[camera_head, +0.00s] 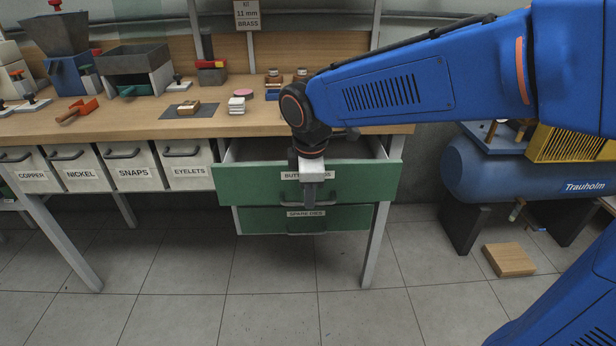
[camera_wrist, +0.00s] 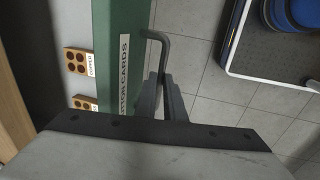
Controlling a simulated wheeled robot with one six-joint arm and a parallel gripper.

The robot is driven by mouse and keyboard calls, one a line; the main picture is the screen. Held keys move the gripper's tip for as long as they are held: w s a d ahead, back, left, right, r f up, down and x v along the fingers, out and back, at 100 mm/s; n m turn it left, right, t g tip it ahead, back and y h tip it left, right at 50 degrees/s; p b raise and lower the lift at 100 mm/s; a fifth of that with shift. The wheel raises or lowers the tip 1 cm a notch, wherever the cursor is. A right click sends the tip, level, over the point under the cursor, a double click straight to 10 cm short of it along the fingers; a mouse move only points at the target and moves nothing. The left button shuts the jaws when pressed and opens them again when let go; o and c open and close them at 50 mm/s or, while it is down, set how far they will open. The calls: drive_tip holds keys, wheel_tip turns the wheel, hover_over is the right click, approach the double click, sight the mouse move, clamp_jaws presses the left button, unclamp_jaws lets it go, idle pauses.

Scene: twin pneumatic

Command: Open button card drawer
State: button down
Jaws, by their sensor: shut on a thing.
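The button card drawer (camera_head: 245,187) is a green-fronted drawer under the workbench, pulled part way out, with its open top showing. Its label, partly covered by my gripper in the head view, reads "BUTTON CARDS" in the wrist view (camera_wrist: 124,75). My gripper (camera_head: 309,200) points down in front of the drawer and is shut on its dark bar handle (camera_wrist: 158,38). In the wrist view, my gripper (camera_wrist: 163,82) has its fingers around the handle. Two brown button cards (camera_wrist: 76,62) lie inside the drawer, one labelled "COPPER".
The spare dies drawer (camera_head: 262,218) sits directly below. Bins labelled copper, nickel, snaps and eyelets (camera_head: 187,167) hang to the left. A blue compressor tank (camera_head: 480,172) stands at right, with a wooden block (camera_head: 509,259) on the floor. The tiled floor in front is clear.

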drive_tip(key=s, duration=0.9)
drive_tip(key=shift+a, duration=0.2)
drive_tip(key=c, duration=1.8)
unclamp_jaws()
drive_tip(key=shift+c, duration=0.2)
drive_tip(key=s+r, duration=0.3)
drive_tip(key=r, duration=1.4)
drive_tip(key=shift+s, duration=0.15)
